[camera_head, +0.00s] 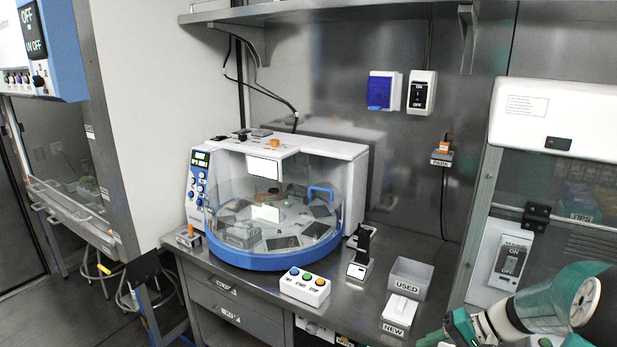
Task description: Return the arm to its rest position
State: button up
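My arm shows at the bottom right corner as green, white and dark links, folded low near the right end of the metal bench (440,262). Its lower parts run out of the bottom of the picture. I cannot make out the gripper's fingers, so whether they are open or shut does not show.
A white and blue machine (245,262) with a clear round cover stands on the bench. In front are a three-button box (305,292), a black and white device (358,268), a USED bin (410,281) and a NEW box (398,313). A cabinet (565,115) stands right, behind my arm.

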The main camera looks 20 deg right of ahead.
jog(key=s+a+r+n+h, duration=0.2)
jog(key=a+r, duration=0.2)
jog(key=a, duration=0.4)
jog(key=s+a+r+n+h, duration=0.3)
jog(key=a+r, duration=0.2)
jog(key=a, duration=0.4)
jog(key=s+a+r+n+h, duration=0.2)
jog(key=a+r, duration=0.3)
jog(key=a, duration=0.4)
jog(key=shift+s+a+r+n+t+h, duration=0.2)
jog(key=shift+s+n+t+h, duration=0.1)
jog(key=shift+n+h, duration=0.25)
jog(key=shift+d, duration=0.25)
